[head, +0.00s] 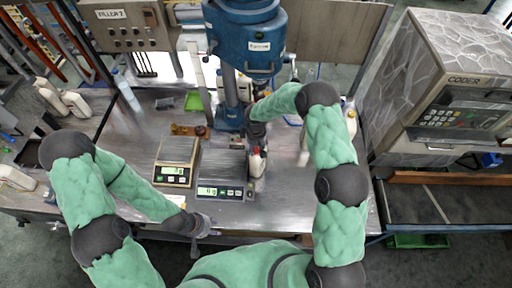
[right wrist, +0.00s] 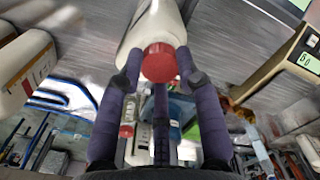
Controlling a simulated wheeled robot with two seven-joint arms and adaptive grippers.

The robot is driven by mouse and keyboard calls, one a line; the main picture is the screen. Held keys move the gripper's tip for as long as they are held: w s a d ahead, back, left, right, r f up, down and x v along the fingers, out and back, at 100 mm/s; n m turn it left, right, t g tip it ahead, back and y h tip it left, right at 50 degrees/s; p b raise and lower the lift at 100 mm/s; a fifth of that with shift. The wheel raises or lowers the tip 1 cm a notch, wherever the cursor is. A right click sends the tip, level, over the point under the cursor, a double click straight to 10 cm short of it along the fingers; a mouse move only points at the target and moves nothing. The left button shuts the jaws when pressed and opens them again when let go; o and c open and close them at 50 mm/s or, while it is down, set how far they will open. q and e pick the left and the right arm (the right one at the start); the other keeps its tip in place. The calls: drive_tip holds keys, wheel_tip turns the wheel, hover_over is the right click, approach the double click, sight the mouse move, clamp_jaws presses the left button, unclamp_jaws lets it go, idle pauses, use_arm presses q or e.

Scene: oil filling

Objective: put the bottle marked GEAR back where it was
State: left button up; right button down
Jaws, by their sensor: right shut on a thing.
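My right gripper (head: 257,143) is shut on a white bottle (head: 256,166) with a red cap, just right of the front scale. In the right wrist view the fingers (right wrist: 160,85) close around the white bottle (right wrist: 158,22) near its red cap (right wrist: 160,62). No label is readable on it, so I cannot tell whether it is marked GEAR. My left gripper (head: 204,226) is low at the table's front edge, away from the bottles; its fingers are too small to judge.
Two scales, a rear-left one (head: 176,163) and a front one (head: 222,178), stand on the metal table (head: 290,210). A blue filling machine (head: 245,35) rises behind. Another bottle (head: 351,122) stands at the right. The table front is mostly clear.

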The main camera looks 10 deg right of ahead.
drive_tip(key=shift+w+f, duration=0.1)
idle(0.3)
drive_tip(key=c, duration=1.3)
unclamp_jaws()
drive_tip(key=shift+f, duration=0.25)
drive_tip(key=o, duration=0.5)
drive_tip(key=shift+r, duration=0.1)
drive_tip(key=shift+c, duration=0.2)
